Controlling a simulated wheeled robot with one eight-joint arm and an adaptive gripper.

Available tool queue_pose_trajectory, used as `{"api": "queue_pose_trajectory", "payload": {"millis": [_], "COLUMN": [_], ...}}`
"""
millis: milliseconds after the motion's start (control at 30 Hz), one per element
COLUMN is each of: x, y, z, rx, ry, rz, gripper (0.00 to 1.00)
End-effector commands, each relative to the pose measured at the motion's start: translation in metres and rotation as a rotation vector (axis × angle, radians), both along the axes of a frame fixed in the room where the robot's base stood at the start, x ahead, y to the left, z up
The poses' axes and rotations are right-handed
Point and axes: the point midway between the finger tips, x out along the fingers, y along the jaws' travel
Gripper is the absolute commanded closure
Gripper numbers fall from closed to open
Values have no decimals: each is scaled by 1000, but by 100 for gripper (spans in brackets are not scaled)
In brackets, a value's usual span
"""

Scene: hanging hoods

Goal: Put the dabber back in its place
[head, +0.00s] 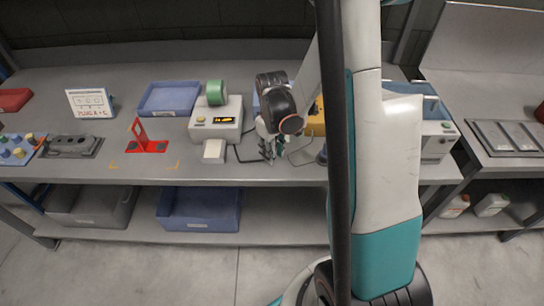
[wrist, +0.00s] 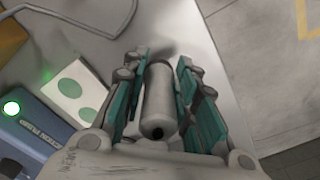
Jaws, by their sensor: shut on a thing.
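My gripper (head: 270,152) is low over the front part of the bench, right of the tape machine. In the wrist view my gripper (wrist: 160,85) has its teal fingers closed on both sides of a grey cylinder, which I take to be the dabber (wrist: 157,105). A dark round opening shows at its near end; its far end reaches the fingertips over the grey bench top. Whether it touches the bench is unclear. In the head view the dabber is too small to make out. I cannot tell which spot is its place.
A blue box with a lit green light (wrist: 12,108) and a white card with green circles (wrist: 75,92) lie left of the fingers in the wrist view. A tape machine (head: 216,122), red fixture (head: 148,145) and blue bin (head: 168,98) stand on the bench (head: 230,173).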

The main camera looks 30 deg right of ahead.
Motion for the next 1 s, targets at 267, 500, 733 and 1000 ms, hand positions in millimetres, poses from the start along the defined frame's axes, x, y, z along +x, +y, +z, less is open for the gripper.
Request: {"api": "queue_pose_trajectory", "payload": {"millis": [267, 500, 733, 1000], "x": [0, 0, 0, 0], "y": [0, 0, 0, 0], "z": [-21, -24, -23, -21], "rx": [0, 0, 0, 0], "ry": [0, 0, 0, 0], "rz": [0, 0, 0, 0], "gripper": [88, 88, 53, 53]}}
